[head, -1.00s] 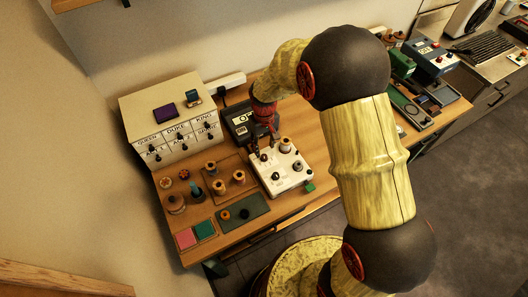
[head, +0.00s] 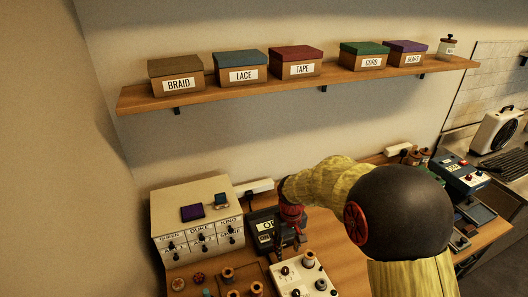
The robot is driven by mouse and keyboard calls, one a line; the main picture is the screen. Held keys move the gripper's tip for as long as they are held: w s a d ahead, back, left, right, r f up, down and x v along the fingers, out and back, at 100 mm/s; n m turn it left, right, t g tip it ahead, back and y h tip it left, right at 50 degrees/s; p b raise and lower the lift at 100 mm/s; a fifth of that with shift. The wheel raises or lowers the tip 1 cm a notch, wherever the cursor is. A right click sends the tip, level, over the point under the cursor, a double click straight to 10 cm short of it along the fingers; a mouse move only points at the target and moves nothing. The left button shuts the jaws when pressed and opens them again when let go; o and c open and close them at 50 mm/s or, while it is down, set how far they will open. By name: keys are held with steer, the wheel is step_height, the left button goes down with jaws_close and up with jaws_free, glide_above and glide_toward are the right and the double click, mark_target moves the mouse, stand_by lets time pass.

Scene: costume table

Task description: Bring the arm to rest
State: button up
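My arm reaches in from the lower right of the head view, with yellow links and a large black joint. It bends down over the wooden table (head: 350,262). My gripper (head: 298,243), below a dark red wrist, points down in front of a dark device with a display (head: 264,226). It is above or just behind a white panel with knobs and spools (head: 303,277). The fingers are small and dark against the device, so I cannot tell whether they are open or shut, or whether they touch anything.
A white drawer cabinet (head: 198,222) stands left, carrying a purple item (head: 192,212). Several spools (head: 228,274) stand in front. A wall shelf (head: 300,88) above holds several labelled boxes. Right, behind my arm, are a blue device (head: 462,175), a keyboard (head: 507,163) and a white fan-like unit (head: 496,130).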

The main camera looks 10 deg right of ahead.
steer(key=s+d+r+m+t+b, duration=0.1)
steer(key=s+r+b, duration=0.5)
steer(key=s, duration=0.6)
steer(key=s+d+r+m+t+b, duration=0.2)
steer(key=s+d+r+t+b, duration=0.2)
steer(key=s, duration=0.8)
step_height(320, 180, up, 3)
steer(key=shift+s+d+f+t+b, duration=0.2)
steer(key=shift+s+d+t+b, duration=0.1)
steer(key=shift+b, duration=0.6)
